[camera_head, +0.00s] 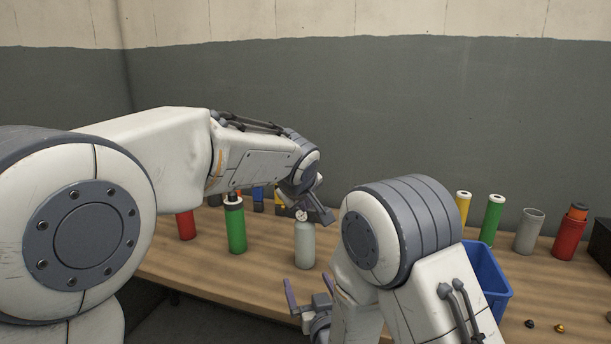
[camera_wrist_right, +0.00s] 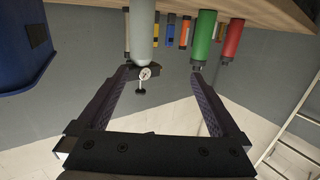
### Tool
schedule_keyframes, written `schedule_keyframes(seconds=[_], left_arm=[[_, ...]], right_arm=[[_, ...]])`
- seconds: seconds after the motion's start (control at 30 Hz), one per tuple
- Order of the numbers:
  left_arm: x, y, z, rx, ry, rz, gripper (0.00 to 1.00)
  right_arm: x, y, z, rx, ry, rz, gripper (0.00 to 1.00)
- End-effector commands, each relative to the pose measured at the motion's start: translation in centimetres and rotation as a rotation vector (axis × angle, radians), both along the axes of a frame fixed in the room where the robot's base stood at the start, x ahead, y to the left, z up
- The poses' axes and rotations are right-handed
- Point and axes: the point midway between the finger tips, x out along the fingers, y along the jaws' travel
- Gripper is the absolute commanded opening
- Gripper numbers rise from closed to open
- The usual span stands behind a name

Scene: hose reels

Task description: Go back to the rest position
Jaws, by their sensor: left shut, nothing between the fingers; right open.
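My left gripper (camera_head: 312,208) is shut and empty. It hangs in front of the back wall, at the top of a light grey bottle (camera_head: 304,244) in the head view; I cannot tell whether they touch. My right gripper (camera_head: 308,292) is open and low, at the table's front edge. In the right wrist view its two fingers (camera_wrist_right: 160,80) stand wide apart with nothing between them. That view is upside down. The grey bottle (camera_wrist_right: 143,35) shows there beyond the left finger, with a small round dial (camera_wrist_right: 146,73) at its neck end.
On the wooden table (camera_head: 210,268) stand a green bottle (camera_head: 236,226) and a red one (camera_head: 185,224). A blue bin (camera_head: 488,278) is partly behind my right arm. Yellow, green, grey and red cylinders (camera_head: 528,232) stand at the right. Small caps (camera_head: 559,328) lie near the front.

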Motion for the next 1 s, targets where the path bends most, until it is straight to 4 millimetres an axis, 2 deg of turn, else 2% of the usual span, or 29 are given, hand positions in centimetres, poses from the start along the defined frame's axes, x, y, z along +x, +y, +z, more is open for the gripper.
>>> schedule_keyframes(seconds=[0.37, 0.53, 0.67, 0.77, 1.0], left_arm=[[0.0, -0.2, 0.1, 0.000, -0.001, -0.002, 0.00], [0.0, -0.2, 0.1, -0.001, -0.001, -0.002, 0.00], [0.0, -0.2, 0.1, 0.000, -0.001, -0.002, 0.00], [0.0, -0.2, 0.1, 0.000, -0.001, -0.002, 0.00], [0.0, -0.2, 0.1, 0.000, -0.001, -0.002, 0.00]], right_arm=[[-2.1, 2.0, -0.7, -0.039, 0.225, 0.067, 1.00], [-5.1, 3.3, -1.2, -0.085, 0.404, 0.125, 1.00], [-9.4, 3.9, -1.5, -0.151, 0.592, 0.189, 1.00], [-13.3, 3.6, -1.5, -0.214, 0.738, 0.237, 1.00], [-23.3, 0.9, -0.8, -0.384, 1.048, 0.327, 1.00]])
